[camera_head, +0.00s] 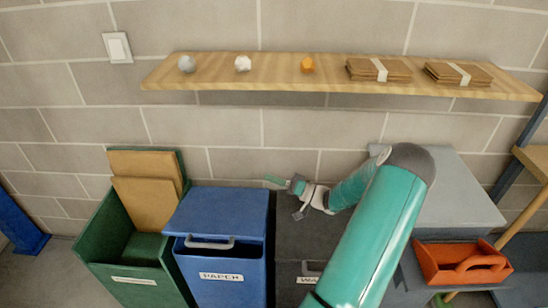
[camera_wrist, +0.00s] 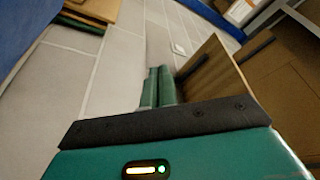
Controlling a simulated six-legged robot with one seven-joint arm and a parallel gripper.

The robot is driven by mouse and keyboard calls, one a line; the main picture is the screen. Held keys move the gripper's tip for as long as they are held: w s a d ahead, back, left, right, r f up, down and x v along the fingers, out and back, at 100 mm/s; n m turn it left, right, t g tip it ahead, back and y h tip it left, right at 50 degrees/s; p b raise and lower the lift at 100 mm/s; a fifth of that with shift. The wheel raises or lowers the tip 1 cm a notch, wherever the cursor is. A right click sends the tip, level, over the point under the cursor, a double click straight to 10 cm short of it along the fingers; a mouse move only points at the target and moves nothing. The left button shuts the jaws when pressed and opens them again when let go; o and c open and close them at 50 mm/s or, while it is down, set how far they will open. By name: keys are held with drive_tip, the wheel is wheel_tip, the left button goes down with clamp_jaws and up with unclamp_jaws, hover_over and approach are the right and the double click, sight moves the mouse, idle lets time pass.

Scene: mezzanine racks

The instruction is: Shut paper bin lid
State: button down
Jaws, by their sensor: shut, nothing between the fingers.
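The paper bin (camera_head: 222,289) is blue with a white PAPER label and stands left of centre in the head view. Its blue lid (camera_head: 222,212) lies across the top, with a grey handle (camera_head: 210,242) at the front. A blue surface at the upper left of the wrist view, probably the lid (camera_wrist: 22,28), shows only in part. My gripper (camera_head: 272,180) is above and behind the lid's right back corner, apart from it. In the wrist view its green fingers (camera_wrist: 157,86) are together and empty.
A green bin (camera_head: 132,268) with cardboard (camera_head: 146,205) stands left of the paper bin. A dark grey bin (camera_head: 300,238) stands right, under my arm. A wooden shelf (camera_head: 220,68) runs along the wall above. An orange tray (camera_head: 462,262) is at the right.

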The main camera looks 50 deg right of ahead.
drive_tip(key=s+a+f+n, duration=0.1)
drive_tip(key=s+a+f, duration=0.1)
drive_tip(key=f, duration=0.4)
drive_tip(key=s+a+f+n+y, duration=0.1)
drive_tip(key=s+a+f+n, duration=0.1)
drive_tip(key=a+f, duration=0.3)
drive_tip(key=shift+s+a+f, duration=0.15)
drive_tip(key=shift+s+f, duration=0.25)
drive_tip(key=shift+s, duration=0.45)
